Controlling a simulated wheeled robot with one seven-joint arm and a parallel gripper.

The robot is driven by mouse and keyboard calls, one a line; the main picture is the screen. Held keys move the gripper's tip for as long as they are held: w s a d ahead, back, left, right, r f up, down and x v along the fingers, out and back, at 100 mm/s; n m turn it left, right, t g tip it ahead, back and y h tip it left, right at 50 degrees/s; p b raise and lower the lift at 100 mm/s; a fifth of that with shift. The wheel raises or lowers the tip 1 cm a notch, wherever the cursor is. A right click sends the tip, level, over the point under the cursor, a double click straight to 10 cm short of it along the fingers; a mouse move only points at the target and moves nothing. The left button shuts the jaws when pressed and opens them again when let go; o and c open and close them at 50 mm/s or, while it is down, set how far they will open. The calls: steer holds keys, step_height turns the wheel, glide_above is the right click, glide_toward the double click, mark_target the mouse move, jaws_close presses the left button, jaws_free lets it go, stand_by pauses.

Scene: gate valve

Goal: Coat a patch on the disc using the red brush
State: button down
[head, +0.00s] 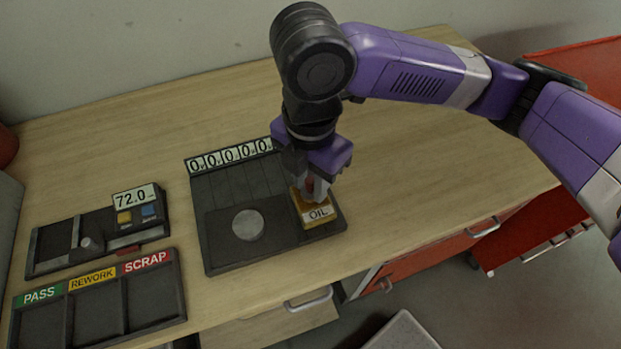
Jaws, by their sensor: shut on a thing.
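The grey disc (248,225) lies flat in the dark fixture (225,255) on the bench. My gripper (316,190) points down over the oil pot (313,216), a yellowish box labelled OIL at the right side of the fixture. My gripper is shut on a thin upright thing with some red showing, most likely the red brush (319,190). Its lower end is at the oil pot; whether it dips inside is hidden. The disc is to the left of my gripper, with nothing on it that I can make out.
A counter strip of zeros (230,155) stands along the fixture's back edge. A gauge reading 72.0 (134,196) stands left. A sorting tray (97,305) marked PASS, REWORK and SCRAP lies front left, its visible compartments empty. The bench (420,190) is clear at right.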

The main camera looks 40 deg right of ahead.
mark_target(311, 181)
steer(key=shift+r+p, duration=3.1)
steer(key=shift+r, duration=0.4)
steer(key=shift+s+f, duration=0.1)
